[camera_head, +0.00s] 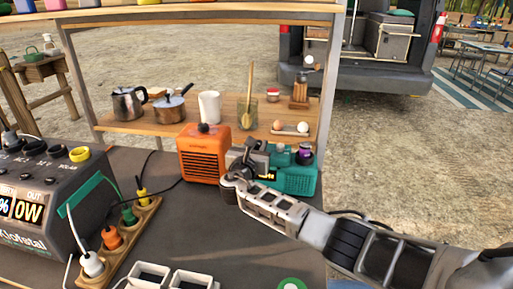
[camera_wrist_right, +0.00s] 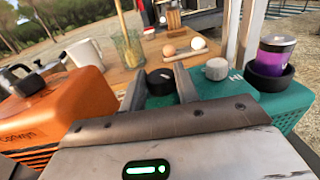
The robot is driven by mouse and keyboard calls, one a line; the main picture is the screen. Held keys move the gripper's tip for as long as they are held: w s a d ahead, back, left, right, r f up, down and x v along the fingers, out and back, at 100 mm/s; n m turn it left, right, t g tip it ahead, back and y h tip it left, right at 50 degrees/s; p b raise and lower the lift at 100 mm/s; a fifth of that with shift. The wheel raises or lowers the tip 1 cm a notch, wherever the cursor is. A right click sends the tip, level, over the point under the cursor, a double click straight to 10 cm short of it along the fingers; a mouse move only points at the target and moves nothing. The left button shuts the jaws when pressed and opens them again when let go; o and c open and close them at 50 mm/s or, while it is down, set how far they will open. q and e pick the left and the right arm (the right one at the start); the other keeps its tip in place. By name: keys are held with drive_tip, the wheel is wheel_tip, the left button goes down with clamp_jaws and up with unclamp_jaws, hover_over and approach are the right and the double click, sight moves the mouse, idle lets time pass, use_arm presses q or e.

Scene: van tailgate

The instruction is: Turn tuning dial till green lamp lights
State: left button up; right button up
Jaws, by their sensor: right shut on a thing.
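The teal radio (camera_head: 298,183) stands on the dark counter, right of an orange unit; it also shows in the wrist view (camera_wrist_right: 288,106). My right gripper (camera_head: 250,158) reaches over the radio's left part from the lower right. In the wrist view its two fingers (camera_wrist_right: 160,85) are on either side of a black dial (camera_wrist_right: 160,78) on the radio's top, and they are shut on it. A grey knob (camera_wrist_right: 216,69) sits right of the dial. The gripper hides much of the radio's front. I cannot make out a lit green lamp on the radio. My left gripper is not in view.
The orange unit (camera_head: 204,158) stands close to the left of my right gripper. A purple can (camera_wrist_right: 275,53) sits in a black holder on the radio. A power strip (camera_head: 118,240) and power station (camera_head: 38,200) are at left. Pots, a mug and eggs stand on the shelf behind.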

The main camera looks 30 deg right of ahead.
drive_tip(key=o, duration=1)
drive_tip(key=p+v, duration=0.1)
drive_tip(key=v, duration=1.5)
